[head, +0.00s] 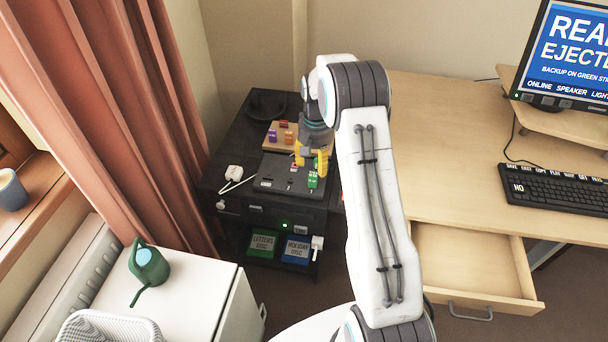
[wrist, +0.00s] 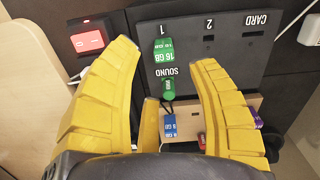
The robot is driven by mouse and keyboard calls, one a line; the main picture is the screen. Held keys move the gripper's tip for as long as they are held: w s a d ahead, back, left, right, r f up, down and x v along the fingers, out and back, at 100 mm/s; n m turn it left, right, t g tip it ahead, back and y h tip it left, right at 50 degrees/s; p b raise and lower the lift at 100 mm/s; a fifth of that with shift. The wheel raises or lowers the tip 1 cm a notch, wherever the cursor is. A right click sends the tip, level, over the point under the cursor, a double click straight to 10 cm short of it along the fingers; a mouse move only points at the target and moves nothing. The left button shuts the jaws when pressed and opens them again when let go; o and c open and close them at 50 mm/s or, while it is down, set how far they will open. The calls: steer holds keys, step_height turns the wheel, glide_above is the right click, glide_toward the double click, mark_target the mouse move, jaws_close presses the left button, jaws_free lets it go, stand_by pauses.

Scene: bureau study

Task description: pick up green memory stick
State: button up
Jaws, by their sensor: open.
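The green memory stick (wrist: 164,50), marked 16 GB, stands in slot 1 of a black panel in the wrist view. It also shows small in the head view (head: 312,181), just below the gripper. My gripper (wrist: 166,58) is open, with yellow fingers spread to the left and right of the stick. No finger is seen touching it. In the head view the gripper (head: 311,164) hangs over the dark unit. A green plug (wrist: 168,88) sits by the SOUND label, close to the stick.
A wooden block (wrist: 238,102) behind holds a blue 8 GB stick (wrist: 170,126) and other coloured sticks. The black unit (head: 230,180) stands between the curtain (head: 110,90) and the desk (head: 450,130), with an open drawer (head: 470,265).

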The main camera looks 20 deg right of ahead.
mark_target(313, 176)
steer(key=shift+w+r, duration=0.1)
steer(key=shift+w, duration=0.4)
steer(key=shift+a+m, duration=0.1)
steer(key=shift+m, duration=0.3)
steer(key=shift+s+m, duration=0.25)
steer(key=shift+m, duration=0.05)
steer(key=shift+s+a+f, duration=0.1)
steer(key=shift+s+f, duration=0.05)
steer(key=shift+f, duration=3.5)
steer(key=shift+o, duration=0.2)
jaws_close()
